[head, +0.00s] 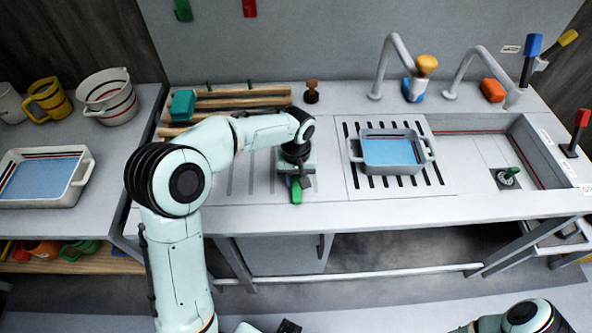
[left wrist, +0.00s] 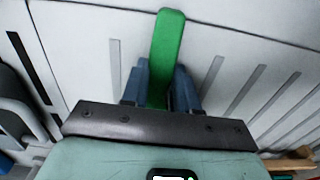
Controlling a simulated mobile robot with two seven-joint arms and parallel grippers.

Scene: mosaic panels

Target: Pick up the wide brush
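My left gripper (head: 296,188) points down over the grooved drainboard left of the sink tray. In the left wrist view, its two blue-grey fingers (left wrist: 160,88) stand close on both sides of a green handle (left wrist: 166,45), with no clear gap. The green handle also shows below the gripper in the head view (head: 296,193). I take it for the wide brush; its head is hidden by the gripper. My right arm shows only in part at the bottom edge of the head view, and its fingers cannot be made out.
A white tray with blue inside (head: 391,151) stands on the slotted rack to the right. A wooden slat rack (head: 230,101) with a teal block (head: 183,105) lies behind my left arm. A small brown-topped stamp-like object (head: 312,92) stands at the back. Taps (head: 390,62) rise behind the tray.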

